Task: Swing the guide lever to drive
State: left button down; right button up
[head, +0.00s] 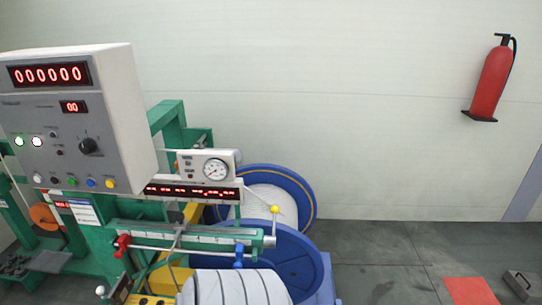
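The green strander machine (140,236) fills the left of the head view. A thin lever with a yellow ball knob (275,209) stands nearly upright at the right end of the guide bar with a scale (185,236); it may be the guide lever. A red handle (123,243) sits at the bar's left, and a lever with a pale ball (101,290) is at the lower left edge of the machine. No drive marking is readable on any of them. Neither of my grippers is in view.
A grey control box (120,110) with red displays and buttons stands at the left. A dial gauge (215,169) sits above the bar. Blue reels (305,200) are behind it. A fire extinguisher (490,82) hangs on the wall. The floor at right is mostly clear.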

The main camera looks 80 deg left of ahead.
aim_at(269, 242)
jog(key=u, duration=0.85)
jog(key=i, duration=0.85)
jog(key=u, duration=0.9)
